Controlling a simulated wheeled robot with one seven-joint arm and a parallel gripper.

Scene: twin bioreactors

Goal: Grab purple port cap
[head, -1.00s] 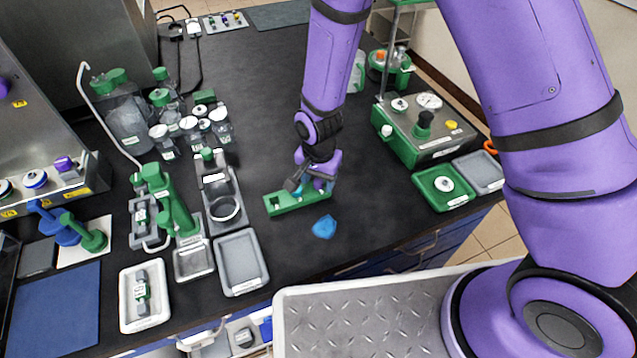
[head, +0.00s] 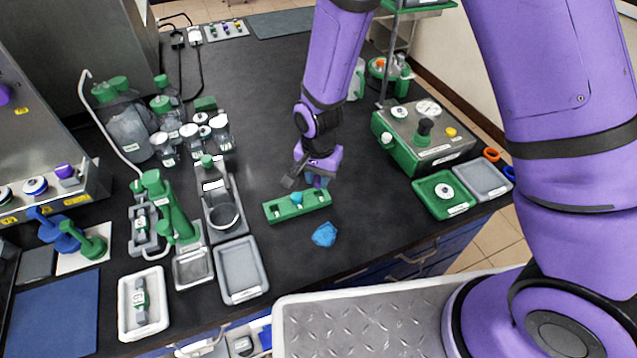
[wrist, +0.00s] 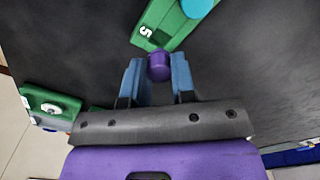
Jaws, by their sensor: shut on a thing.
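In the wrist view my gripper (wrist: 158,72) is shut on the purple port cap (wrist: 158,66), a small round cap between the blue fingertips. The green block (wrist: 170,20) lies just beyond the fingertips, with a light-blue cap (wrist: 197,6) on it. In the head view my gripper (head: 316,182) is over the right end of the green block (head: 283,210), and the light-blue cap (head: 296,198) sits near the block's middle. The purple cap cannot be made out in the head view.
Bottles and a holder (head: 222,212) stand to the left, with a grey tray (head: 238,287) nearer. A green-based instrument (head: 425,135) and a green tray (head: 425,201) are to the right.

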